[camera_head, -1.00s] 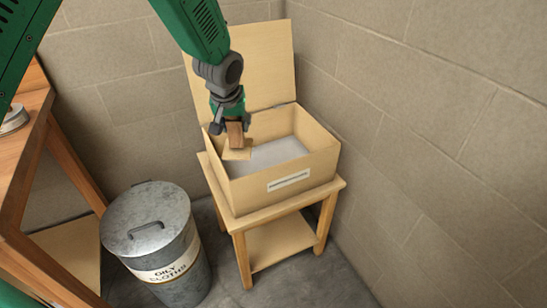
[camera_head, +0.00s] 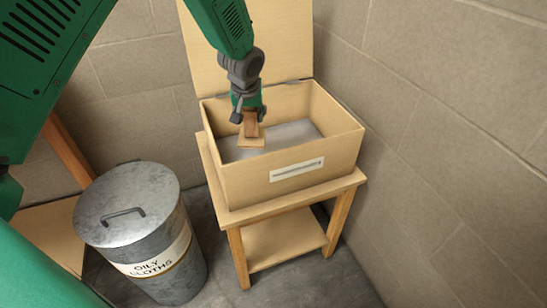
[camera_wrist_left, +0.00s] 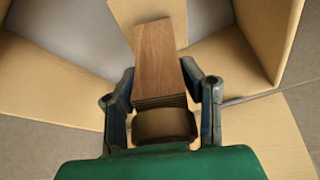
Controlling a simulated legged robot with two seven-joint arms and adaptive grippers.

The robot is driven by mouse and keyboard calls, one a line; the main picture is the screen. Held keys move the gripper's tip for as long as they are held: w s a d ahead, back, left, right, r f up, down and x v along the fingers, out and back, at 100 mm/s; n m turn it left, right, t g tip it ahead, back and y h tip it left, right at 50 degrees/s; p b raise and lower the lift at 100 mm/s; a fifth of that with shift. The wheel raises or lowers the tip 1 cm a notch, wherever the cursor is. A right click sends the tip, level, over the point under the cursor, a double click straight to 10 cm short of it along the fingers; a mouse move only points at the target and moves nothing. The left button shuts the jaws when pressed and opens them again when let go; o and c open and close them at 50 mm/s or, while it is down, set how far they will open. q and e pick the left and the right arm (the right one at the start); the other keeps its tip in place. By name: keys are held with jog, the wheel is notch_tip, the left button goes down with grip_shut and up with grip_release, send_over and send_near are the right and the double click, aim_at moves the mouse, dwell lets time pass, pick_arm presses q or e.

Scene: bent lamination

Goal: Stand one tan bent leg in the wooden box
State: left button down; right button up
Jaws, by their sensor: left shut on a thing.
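The wooden box (camera_head: 318,157) stands with its lid (camera_head: 290,40) raised at the back and a grey floor (camera_head: 290,135) inside. My left gripper (camera_head: 247,118) points down over the left part of the box opening. It is shut on the bent leg, which shows a brown upper part (camera_head: 251,126) and a tan foot (camera_head: 251,142) at the bottom. In the left wrist view the leg's brown face (camera_wrist_left: 160,58) and layered edge sit between the fingers (camera_wrist_left: 164,100). The leg looks about upright. I cannot tell whether its foot touches the floor. My right gripper is not in view.
The box rests on a small wooden stand (camera_head: 350,181) with a lower shelf. A lidded metal can (camera_head: 160,265) marked for oily cloths stands to the left. Block walls (camera_head: 440,120) close in behind and right. The box's right side looks empty.

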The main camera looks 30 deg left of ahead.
aim_at(254, 131)
pick_arm(q)
jog(key=f, duration=0.2)
jog(key=f+b, duration=0.1)
jog(key=f, duration=0.1)
jog(key=d+f+b, duration=0.1)
jog(key=f, duration=0.2)
jog(key=shift+a+f+b, duration=0.2)
jog(key=shift+f+b, duration=0.15)
jog(key=shift+f, duration=0.8)
jog(key=shift+a+f, duration=0.1)
jog(key=shift+f, duration=0.2)
jog(key=shift+r, duration=0.1)
jog(key=c, duration=1)
grip_release()
jog(key=shift+c, duration=0.2)
jog(key=p+v, duration=0.3)
jog(key=v, duration=0.9)
